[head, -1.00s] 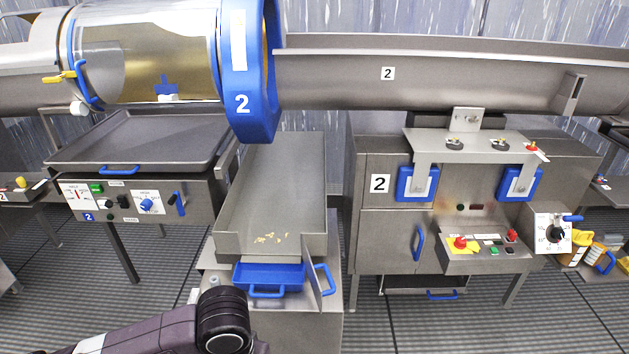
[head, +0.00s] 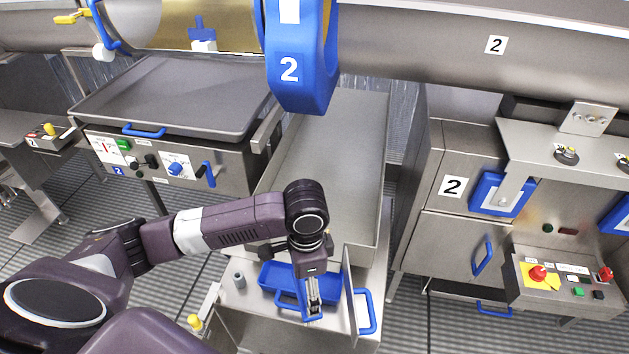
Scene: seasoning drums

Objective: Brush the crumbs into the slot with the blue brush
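My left gripper (head: 313,303) points down over the blue tray (head: 277,280) at the front end of the steel chute (head: 345,130). Its fingers look close together, but I cannot tell whether they are shut. Nothing is clearly seen between them. The crumbs are not visible now; my wrist covers part of the chute's front end. A blue piece with a white base (head: 202,36) shows at the drum; I cannot tell if it is the blue brush. I cannot make out a slot. My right gripper is not in view.
A steel cabinet (head: 450,235) stands right, a wide steel tray (head: 175,95) left. The blue drum ring (head: 302,60) hangs above the chute.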

